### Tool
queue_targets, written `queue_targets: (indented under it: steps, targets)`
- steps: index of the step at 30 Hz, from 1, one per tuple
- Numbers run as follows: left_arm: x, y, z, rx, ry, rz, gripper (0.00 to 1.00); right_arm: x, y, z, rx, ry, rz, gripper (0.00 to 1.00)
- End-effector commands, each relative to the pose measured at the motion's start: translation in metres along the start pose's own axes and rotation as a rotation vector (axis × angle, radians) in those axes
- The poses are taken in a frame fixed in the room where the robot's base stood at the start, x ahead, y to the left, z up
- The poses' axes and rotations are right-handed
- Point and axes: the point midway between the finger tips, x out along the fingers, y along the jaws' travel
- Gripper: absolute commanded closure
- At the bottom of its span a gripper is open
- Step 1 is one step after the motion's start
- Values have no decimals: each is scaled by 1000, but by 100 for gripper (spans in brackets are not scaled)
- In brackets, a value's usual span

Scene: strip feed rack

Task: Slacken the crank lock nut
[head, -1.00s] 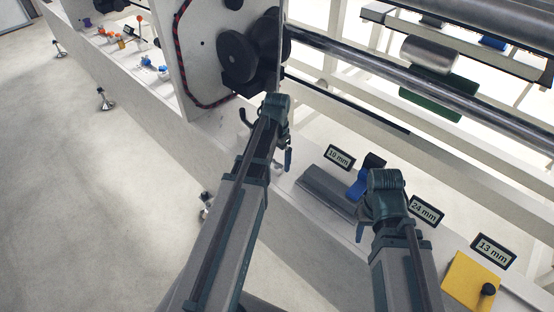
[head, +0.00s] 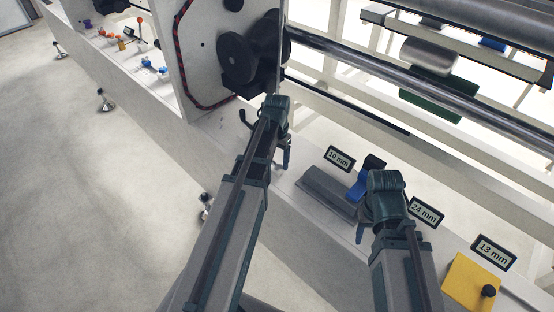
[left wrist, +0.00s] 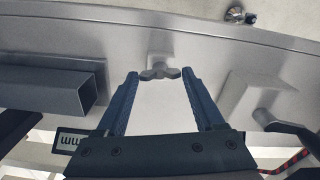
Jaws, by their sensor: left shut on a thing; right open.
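The grey wing-shaped nut (left wrist: 159,73) sits on a short stud on the pale metal face in the left wrist view. My left gripper (left wrist: 160,80) has its two blue fingers on either side of the nut's wings and is shut on it. In the head view my left gripper (head: 285,156) is beside the rack's pale beam, below the black round hub, and hides the nut. A black crank-like handle (left wrist: 290,130) on a grey arm is right of the fingers in the wrist view. My right gripper (head: 358,212) is open and empty above the shelf.
The shelf has a grey block (head: 326,192) and signs for 10 mm (head: 340,159), 24 mm (head: 425,213) and 13 mm (head: 493,252). A yellow plate (head: 463,280) with a black knob lies at the right. A long roller (head: 400,83) crosses behind. Floor at left is clear.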

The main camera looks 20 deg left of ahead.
Motion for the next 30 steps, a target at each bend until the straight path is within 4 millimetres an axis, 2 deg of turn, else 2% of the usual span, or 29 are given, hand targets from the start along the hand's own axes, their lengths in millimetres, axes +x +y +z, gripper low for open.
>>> queue_targets:
  steps: [15,30]
  targets:
    - [0,0,0,-420,0,0,86,0,0,0,0,0,0,50]
    - [0,0,0,-600,0,0,86,0,0,0,0,0,0,50]
